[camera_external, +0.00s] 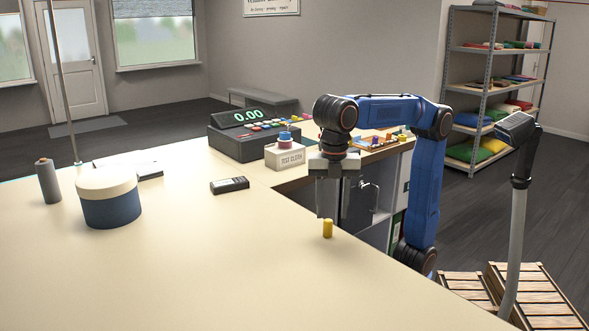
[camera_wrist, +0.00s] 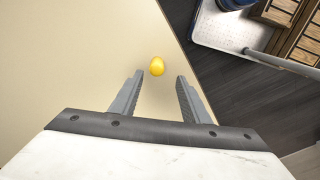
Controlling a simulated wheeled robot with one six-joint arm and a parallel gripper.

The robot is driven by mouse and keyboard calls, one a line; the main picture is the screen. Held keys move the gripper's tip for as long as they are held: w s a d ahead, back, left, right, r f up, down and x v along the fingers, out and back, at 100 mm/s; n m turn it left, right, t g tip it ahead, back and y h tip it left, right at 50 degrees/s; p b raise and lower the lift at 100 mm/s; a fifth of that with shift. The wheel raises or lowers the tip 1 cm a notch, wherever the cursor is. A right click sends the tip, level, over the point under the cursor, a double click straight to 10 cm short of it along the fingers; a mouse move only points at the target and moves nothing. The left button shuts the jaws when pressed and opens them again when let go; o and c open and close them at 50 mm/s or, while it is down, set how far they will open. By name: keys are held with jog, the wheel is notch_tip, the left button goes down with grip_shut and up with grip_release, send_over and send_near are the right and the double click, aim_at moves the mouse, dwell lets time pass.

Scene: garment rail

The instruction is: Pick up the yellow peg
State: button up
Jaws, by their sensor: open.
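The yellow peg (camera_external: 327,229) stands upright on the cream counter (camera_external: 220,270), near its right edge. In the wrist view the yellow peg (camera_wrist: 157,66) shows as a small round shape just beyond the fingertips, between their lines. My gripper (camera_external: 326,213) points down above the peg in the external view. In the wrist view my gripper (camera_wrist: 158,80) has its two fingers spread apart with nothing between them. I cannot tell the exact gap between the fingertips and the peg.
A blue tub with a cream lid (camera_external: 108,200), a grey cylinder (camera_external: 47,181) and a dark handheld device (camera_external: 229,185) stand on the counter to the left. A cash register (camera_external: 250,138) and a small white box (camera_external: 285,157) are behind. The counter around the peg is clear.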

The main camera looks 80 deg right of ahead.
aim_at(328, 221)
jog(key=shift+w+d+f, duration=0.1)
jog(key=shift+w+f, duration=0.1)
jog(key=shift+f, duration=1.1)
jog(key=shift+w+d+f, duration=0.1)
jog(key=shift+w+f, duration=0.1)
jog(key=shift+f, duration=1.05)
grip_shut()
